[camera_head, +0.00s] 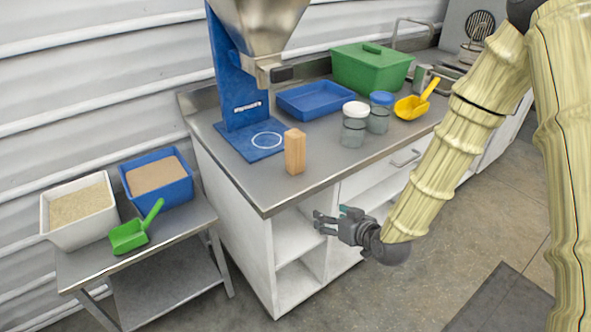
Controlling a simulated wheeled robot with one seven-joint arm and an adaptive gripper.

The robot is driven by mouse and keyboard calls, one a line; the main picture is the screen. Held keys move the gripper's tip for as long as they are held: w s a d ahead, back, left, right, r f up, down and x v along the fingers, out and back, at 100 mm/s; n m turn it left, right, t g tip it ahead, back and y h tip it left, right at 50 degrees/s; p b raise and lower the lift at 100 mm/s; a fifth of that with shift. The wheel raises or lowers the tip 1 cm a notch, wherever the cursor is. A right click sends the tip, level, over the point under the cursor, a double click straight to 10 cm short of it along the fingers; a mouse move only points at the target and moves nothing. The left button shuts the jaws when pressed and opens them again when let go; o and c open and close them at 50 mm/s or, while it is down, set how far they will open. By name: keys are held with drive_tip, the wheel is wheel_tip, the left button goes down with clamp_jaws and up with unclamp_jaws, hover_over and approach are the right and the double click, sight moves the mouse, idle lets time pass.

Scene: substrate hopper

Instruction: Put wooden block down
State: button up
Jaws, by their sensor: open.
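The wooden block (294,151) stands upright on the grey metal counter (233,177), close to its front edge and just right of the blue hopper base. My gripper (318,222) is open and empty. It is in front of the counter, lower in the picture than the block and a little right of it, apart from the block. Its fingers point left, in front of the open shelves.
A blue hopper stand (238,85) with a metal funnel (262,28) rises behind the block. Right of it are a blue tray (316,99), jars (354,129), a yellow scoop (412,107) and a green bin (371,70). A low side table (180,225) holds two tubs and a green scoop.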

sight(300, 144)
drive_tip(key=w+a+r+n+t+y+b, duration=0.1)
drive_tip(key=w+a+r, duration=0.1)
drive_tip(key=r, duration=0.3)
drive_tip(key=w+a+r+n+t+y+b, duration=0.1)
drive_tip(key=w+a+r+y+b, duration=0.1)
drive_tip(key=w+a+r, duration=0.1)
drive_tip(key=w+a+r+n+t+y+b, duration=0.1)
drive_tip(key=w+a+r, duration=0.1)
drive_tip(key=w+r, duration=0.4)
drive_tip(key=shift+a+r+t+b, duration=0.25)
drive_tip(key=shift+r+t+b, duration=0.1)
drive_tip(key=shift+t+b, duration=0.05)
drive_tip(key=shift+p+x, duration=0.3)
drive_tip(key=shift+x, duration=2.4)
drive_tip(key=shift+w+d, duration=0.15)
drive_tip(key=shift+d, duration=0.05)
drive_tip(key=shift+c, duration=0.4)
drive_tip(key=c, duration=1.2)
